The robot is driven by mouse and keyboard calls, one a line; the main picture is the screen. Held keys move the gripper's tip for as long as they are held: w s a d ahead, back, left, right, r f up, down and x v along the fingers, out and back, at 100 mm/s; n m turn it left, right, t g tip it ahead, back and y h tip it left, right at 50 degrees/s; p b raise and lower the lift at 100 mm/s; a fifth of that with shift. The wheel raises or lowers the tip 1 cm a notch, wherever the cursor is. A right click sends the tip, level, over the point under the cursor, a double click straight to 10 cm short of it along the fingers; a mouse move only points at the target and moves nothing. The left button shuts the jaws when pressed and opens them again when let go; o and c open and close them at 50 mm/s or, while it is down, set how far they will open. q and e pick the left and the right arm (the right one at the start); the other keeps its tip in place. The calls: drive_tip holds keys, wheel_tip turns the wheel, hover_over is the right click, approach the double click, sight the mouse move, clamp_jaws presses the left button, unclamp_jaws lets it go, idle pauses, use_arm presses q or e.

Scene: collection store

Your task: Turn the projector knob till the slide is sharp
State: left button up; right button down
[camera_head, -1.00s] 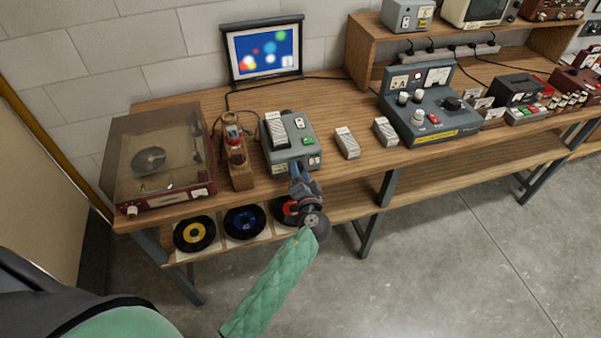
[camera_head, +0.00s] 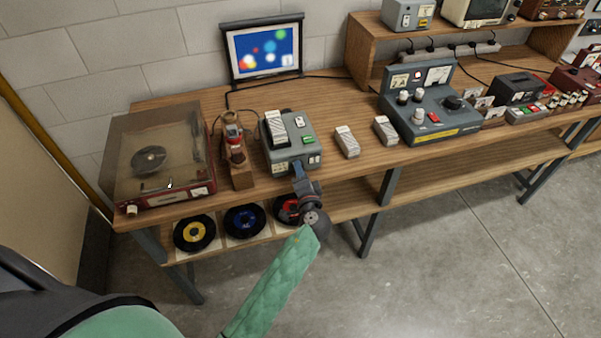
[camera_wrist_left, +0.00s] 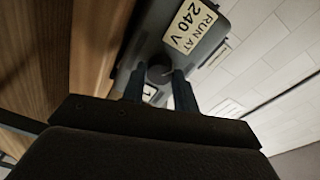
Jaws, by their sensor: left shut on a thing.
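The grey slide projector (camera_head: 284,158) stands on the wooden bench, with a tray of slides (camera_head: 276,128) on top. Its dark round knob (camera_wrist_left: 160,74) shows in the left wrist view between my fingers, beside a "RUN AT 240 V" label (camera_wrist_left: 191,24). My left gripper (camera_head: 298,168) is at the projector's front face and shut on the knob; it also shows in the left wrist view (camera_wrist_left: 158,84). The screen (camera_head: 264,51) at the back shows blurred coloured spots on blue. My right gripper is not in view.
A record player (camera_head: 160,160) and a small red device on a wooden stand (camera_head: 236,160) are to the left. Two slide boxes (camera_head: 347,141) and a grey control console (camera_head: 428,112) are to the right. Records (camera_head: 245,221) lie on the lower shelf.

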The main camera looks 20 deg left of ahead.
use_arm(q)
drive_tip(key=shift+m, duration=0.3)
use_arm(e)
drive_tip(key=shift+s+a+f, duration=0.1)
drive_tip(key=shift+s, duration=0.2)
use_arm(q)
drive_tip(key=o, duration=1)
drive_tip(key=shift+c, duration=0.2)
drive_tip(key=shift+s, duration=0.1)
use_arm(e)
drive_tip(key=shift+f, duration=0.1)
use_arm(q)
drive_tip(key=b+v, duration=0.3)
drive_tip(key=v, duration=0.4)
drive_tip(key=shift+s+d+b, duration=0.2)
drive_tip(key=shift+s+b, duration=0.05)
drive_tip(key=shift+b, duration=0.1)
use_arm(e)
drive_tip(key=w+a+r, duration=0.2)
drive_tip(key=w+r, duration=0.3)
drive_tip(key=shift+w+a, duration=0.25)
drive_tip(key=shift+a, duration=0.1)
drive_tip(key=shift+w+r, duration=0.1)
